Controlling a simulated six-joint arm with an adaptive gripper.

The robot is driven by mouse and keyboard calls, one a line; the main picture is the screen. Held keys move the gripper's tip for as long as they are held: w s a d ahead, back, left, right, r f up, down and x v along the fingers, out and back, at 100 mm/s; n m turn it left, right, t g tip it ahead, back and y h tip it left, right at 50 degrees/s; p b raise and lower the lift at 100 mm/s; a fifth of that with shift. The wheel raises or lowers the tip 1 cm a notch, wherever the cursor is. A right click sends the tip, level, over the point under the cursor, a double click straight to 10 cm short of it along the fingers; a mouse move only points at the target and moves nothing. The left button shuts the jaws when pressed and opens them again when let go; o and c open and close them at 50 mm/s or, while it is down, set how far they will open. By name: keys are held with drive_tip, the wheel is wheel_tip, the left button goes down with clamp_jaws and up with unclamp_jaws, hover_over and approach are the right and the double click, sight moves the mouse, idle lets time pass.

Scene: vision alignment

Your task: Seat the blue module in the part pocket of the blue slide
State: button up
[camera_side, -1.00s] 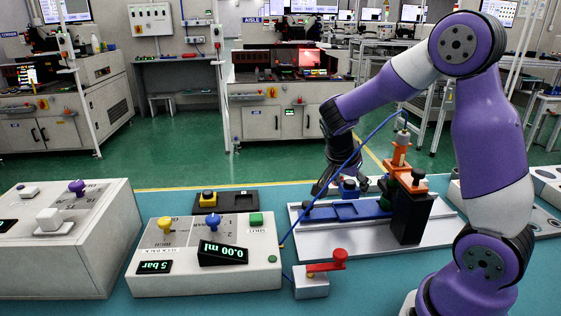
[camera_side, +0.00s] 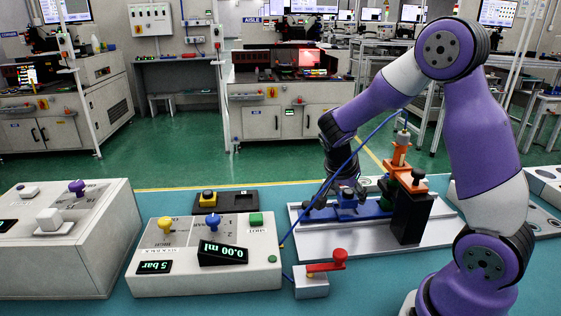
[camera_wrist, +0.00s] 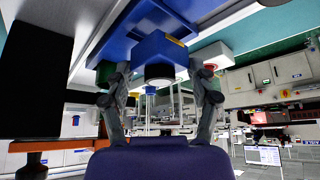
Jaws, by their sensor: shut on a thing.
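The blue module (camera_wrist: 160,50), a block with a black round knob and a yellow label, is between the two fingers of my gripper (camera_wrist: 160,76) in the wrist view. My gripper is shut on it. In the side view my gripper (camera_side: 346,190) is low over the blue slide (camera_side: 322,214), with the module (camera_side: 348,200) mostly hidden by the fingers. The slide lies on a pale metal base plate. The module is at or just above the slide; I cannot tell whether it sits in the pocket, which is hidden.
A black block (camera_side: 411,215) and an orange post (camera_side: 399,153) stand just right of the slide. A red-handled valve (camera_side: 325,266) is in front. A grey control box (camera_side: 205,258) stands left. A blue hose hangs beside my arm.

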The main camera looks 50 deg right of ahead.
drive_tip(key=shift+f, duration=0.2)
idle(0.5)
drive_tip(key=shift+f, duration=0.4)
drive_tip(key=shift+f, duration=0.55)
idle(1.0)
drive_tip(key=o, duration=1.2)
drive_tip(key=shift+r, duration=0.1)
drive_tip(key=shift+r, duration=0.9)
drive_tip(key=shift+a+r, duration=0.1)
